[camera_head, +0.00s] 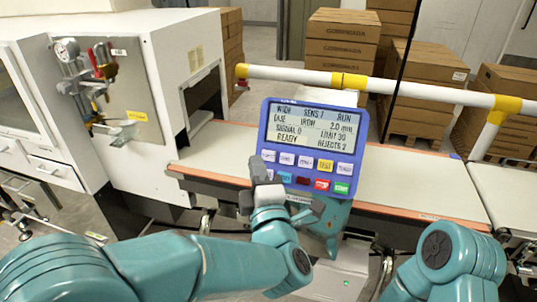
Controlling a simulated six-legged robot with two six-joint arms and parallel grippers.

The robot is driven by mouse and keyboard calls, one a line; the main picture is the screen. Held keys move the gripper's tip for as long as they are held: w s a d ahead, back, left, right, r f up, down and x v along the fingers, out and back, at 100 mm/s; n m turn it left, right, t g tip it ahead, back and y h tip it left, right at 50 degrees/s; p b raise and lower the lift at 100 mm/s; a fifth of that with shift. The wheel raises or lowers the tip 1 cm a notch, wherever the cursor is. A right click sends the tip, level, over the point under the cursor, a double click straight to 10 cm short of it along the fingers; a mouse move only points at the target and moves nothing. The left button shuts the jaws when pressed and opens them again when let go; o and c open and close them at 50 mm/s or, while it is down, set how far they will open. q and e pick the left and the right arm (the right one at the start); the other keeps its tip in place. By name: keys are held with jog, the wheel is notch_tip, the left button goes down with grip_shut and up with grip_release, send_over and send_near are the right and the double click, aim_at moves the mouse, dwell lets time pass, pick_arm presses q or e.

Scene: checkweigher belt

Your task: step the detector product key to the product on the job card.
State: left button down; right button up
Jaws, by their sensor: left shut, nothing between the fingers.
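The blue detector panel (312,150) stands at the belt's near side, facing me and slightly tilted. Its lit screen (312,128) shows several lines, including SENS 7, IRON, 2.0 mm, RUN, READY and REJECTS 2. Below are two rows of keys (305,163), mostly pale, with a yellow, a dark red, a red and a green one. My left gripper (258,169) is shut and empty at the panel's lower left, covering some left keys. I cannot tell whether it touches a key. Only part of my right arm shows; its gripper is not visible. I cannot make out a job card.
The conveyor belt (410,182) runs behind the panel to the right. A yellow-white guard rail (300,75) crosses behind it. Stacked cartons (340,45) stand at the back.

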aim_at(269, 156)
pick_arm(q)
jog(key=w+d+f+b, duration=0.1)
jog(key=w+f, duration=0.2)
jog(key=w, duration=0.2)
jog(key=shift+w+d, duration=0.3)
jog(key=shift+d, duration=0.1)
dwell(1.8)
jog(key=shift+w+f+b, duration=0.2)
jog(key=shift+w+b, duration=0.05)
jog(key=shift+b, duration=0.3)
jog(key=shift+w+d, duration=0.1)
